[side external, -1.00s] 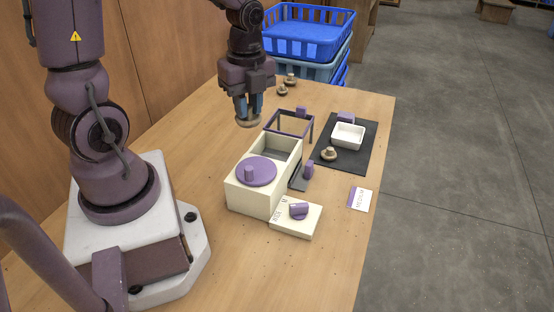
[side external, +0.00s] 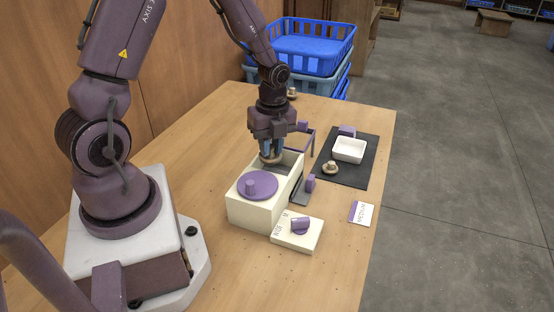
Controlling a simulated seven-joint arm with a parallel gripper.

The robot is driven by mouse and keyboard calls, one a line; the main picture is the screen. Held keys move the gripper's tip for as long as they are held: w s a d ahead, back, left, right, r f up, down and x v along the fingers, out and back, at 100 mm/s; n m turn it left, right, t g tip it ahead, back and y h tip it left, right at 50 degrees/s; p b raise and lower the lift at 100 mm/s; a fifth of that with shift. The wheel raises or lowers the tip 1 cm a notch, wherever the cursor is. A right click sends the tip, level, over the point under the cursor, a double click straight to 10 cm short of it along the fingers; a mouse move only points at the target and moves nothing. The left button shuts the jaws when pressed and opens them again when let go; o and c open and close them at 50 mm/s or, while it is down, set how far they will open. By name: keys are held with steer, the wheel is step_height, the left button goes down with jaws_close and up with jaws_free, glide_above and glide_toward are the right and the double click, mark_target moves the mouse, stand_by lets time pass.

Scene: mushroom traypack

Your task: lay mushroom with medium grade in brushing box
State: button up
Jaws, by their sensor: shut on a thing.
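My gripper (side external: 270,147) is shut on a tan mushroom (side external: 270,159), held at the mouth of the open compartment of a cream box (side external: 250,207). This box seems to be the brushing box. Its front part carries a round purple disc with a knob (side external: 259,186). The mushroom's lower side is close to the box opening; I cannot tell whether it touches anything inside. Another mushroom (side external: 330,167) sits on the dark mat (side external: 345,179). A card reading MEDIUM (side external: 361,212) lies on the table to the right.
A white tray (side external: 349,150) stands on the mat. A purple frame (side external: 311,140) stands just behind the box, partly hidden by my gripper. A cream block with a purple knob (side external: 297,236) lies in front. Blue crates (side external: 312,50) stand at the back. The table's front is clear.

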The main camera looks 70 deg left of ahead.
mark_target(277, 160)
steer(key=shift+w+a+f, duration=0.15)
steer(key=shift+w+f, duration=0.25)
steer(key=shift+f, duration=0.15)
steer(key=shift+w+a+f, duration=0.15)
steer(key=shift+w+f, duration=0.25)
steer(key=shift+f, duration=0.15)
steer(key=shift+w+f, duration=0.1)
steer(key=shift+f, duration=1.5)
steer(key=shift+f, duration=0.2)
steer(key=o, duration=0.7)
steer(key=shift+r, duration=0.15)
